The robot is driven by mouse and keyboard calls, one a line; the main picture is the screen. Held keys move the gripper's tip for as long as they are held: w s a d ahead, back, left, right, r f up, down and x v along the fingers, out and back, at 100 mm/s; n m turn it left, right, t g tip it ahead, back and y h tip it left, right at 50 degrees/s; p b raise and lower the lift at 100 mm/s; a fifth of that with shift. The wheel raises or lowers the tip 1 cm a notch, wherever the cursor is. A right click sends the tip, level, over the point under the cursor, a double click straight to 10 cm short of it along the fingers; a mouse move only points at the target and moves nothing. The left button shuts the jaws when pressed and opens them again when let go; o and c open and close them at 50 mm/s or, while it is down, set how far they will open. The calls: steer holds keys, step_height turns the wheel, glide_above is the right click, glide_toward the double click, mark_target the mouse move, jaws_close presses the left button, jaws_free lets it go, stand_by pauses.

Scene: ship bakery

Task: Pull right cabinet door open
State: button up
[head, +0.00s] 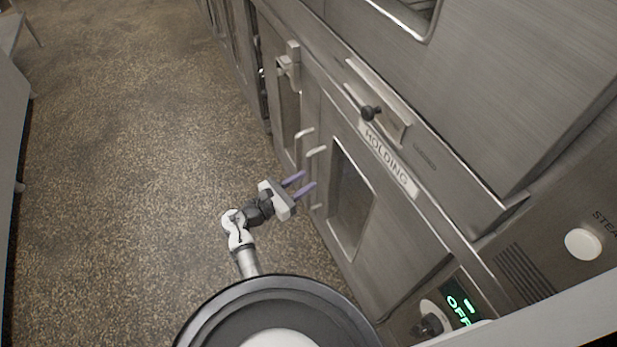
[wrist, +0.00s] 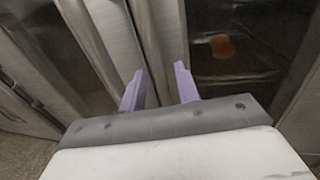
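The right cabinet door (head: 385,248) is a steel door with a dark window, below the "HOLDING" label. It looks shut. Its pale upright bar handle (head: 316,151) stands near its left edge, beside the left door's handle (head: 304,133). My gripper (head: 308,180) is open and empty, its two purple fingers pointing at the handles' area. In the wrist view, my gripper (wrist: 159,84) has a pale upright bar (wrist: 146,38) ahead between its fingertips, seemingly the right door's handle. I cannot tell whether the fingers are around it or short of it.
The left cabinet door (head: 289,112) also looks shut. A control panel with a knob (head: 431,324) and a green "OFF" display (head: 461,306) is at lower right. The speckled floor (head: 130,180) to the left is clear. An orange shape (wrist: 222,46) shows behind the window glass.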

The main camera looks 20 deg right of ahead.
steer(key=shift+x, duration=1.2)
jaws_close()
